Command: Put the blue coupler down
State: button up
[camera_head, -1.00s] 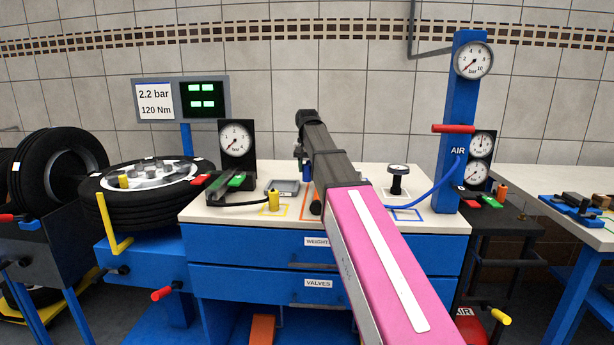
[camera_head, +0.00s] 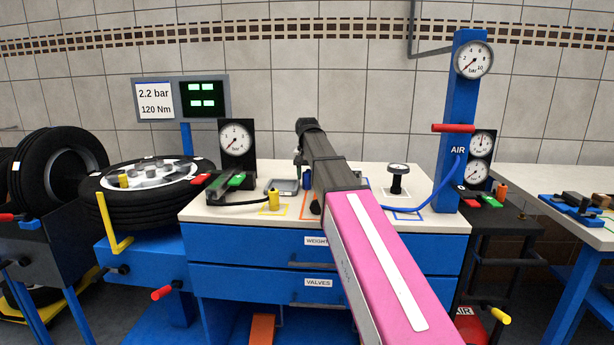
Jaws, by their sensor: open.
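The blue coupler itself cannot be made out. The blue hose (camera_head: 436,192) curves down from the air column onto the bench top, and its near end passes behind my arm. A blue outlined square (camera_head: 408,215) on the bench lies under the hose, with no coupler visible in it. My gripper (camera_head: 302,178) hangs down over the back middle of the bench, beside the grey tray. It is open; its fingertips are small and partly hidden by my arm, so contact with anything cannot be told.
A yellow coupler (camera_head: 274,199) stands on a yellow outlined square on the bench (camera_head: 215,216). The blue air column (camera_head: 468,100) rises at the right edge. A tyre (camera_head: 150,180) lies left.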

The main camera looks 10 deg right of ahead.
aim_at(309, 173)
notch_tip(309, 173, up, 11)
jog(key=shift+o, duration=0.4)
jog(key=shift+r, duration=0.3)
jog(key=o, duration=0.3)
jog(key=shift+r, duration=0.15)
jog(key=m, duration=0.3)
jog(key=d+f+m+y, duration=0.1)
jog(key=m, duration=0.2)
jog(key=f+m+y, duration=0.1)
jog(key=m, duration=0.2)
jog(key=shift+s+d+f, duration=0.1)
jog(key=shift+d+f, duration=0.05)
jog(key=shift+d, duration=0.2)
jog(key=shift+w+a+f+m+t+y, duration=0.15)
jog(key=shift+a+f+m+y, duration=0.25)
jog(key=shift+f+m, duration=1.35)
jog(key=shift+a+f+m+t+y, duration=0.1)
jog(key=shift+a+f+m+y, duration=0.3)
jog(key=shift+f+m, duration=1.3)
jog(key=shift+w+a+f+m+t+y, duration=0.15)
jog(key=shift+a+f+m+y, duration=0.25)
jog(key=shift+f+m, duration=1.3)
